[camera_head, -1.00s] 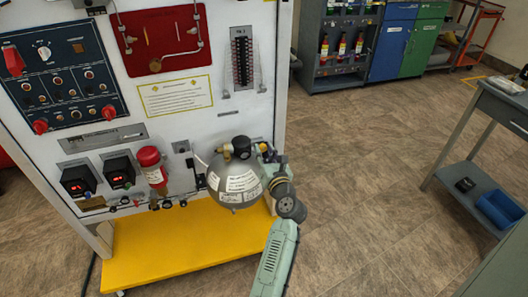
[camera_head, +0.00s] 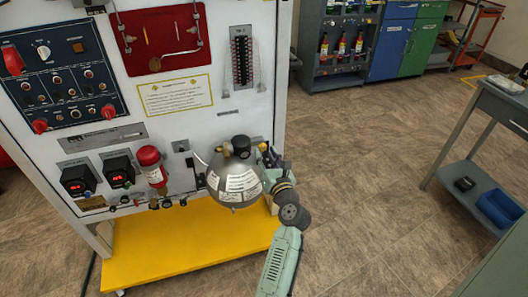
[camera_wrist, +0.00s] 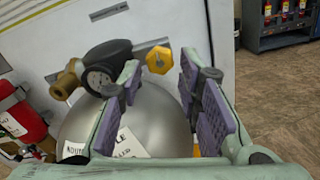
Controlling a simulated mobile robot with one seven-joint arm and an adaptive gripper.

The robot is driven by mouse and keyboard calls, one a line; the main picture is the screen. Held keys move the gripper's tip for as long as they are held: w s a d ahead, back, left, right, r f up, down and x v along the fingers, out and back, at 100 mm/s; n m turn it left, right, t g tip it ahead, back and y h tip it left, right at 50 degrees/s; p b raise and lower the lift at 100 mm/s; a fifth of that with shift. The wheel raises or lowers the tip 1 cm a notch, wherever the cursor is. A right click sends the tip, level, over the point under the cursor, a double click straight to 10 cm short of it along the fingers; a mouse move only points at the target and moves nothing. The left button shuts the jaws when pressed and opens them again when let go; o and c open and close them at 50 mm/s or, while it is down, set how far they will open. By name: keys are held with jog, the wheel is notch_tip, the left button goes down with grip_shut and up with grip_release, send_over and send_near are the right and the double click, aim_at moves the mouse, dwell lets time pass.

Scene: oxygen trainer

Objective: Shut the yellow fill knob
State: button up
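The yellow fill knob (camera_wrist: 158,59) shows in the wrist view as a small yellow, many-sided knob beyond my fingertips, between them and nearer the left one. My gripper (camera_wrist: 160,74) is open, with its purple-padded fingers apart and nothing between the pads. The black regulator with a round gauge (camera_wrist: 100,80) sits left of the knob, partly behind my left finger. The grey spherical tank (camera_wrist: 165,115) lies beneath. In the head view my gripper (camera_head: 268,157) is just right of the tank (camera_head: 234,182), and the knob is hard to make out there.
The white trainer panel (camera_head: 222,110) stands behind the tank, with a red cylinder (camera_head: 151,165) to the left. A yellow base shelf (camera_head: 165,250) lies below. Floor to the right is clear up to a grey table (camera_head: 500,107).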

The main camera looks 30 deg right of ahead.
jog(key=v, duration=0.9)
jog(key=shift+s, duration=0.3)
jog(key=shift+a, duration=0.1)
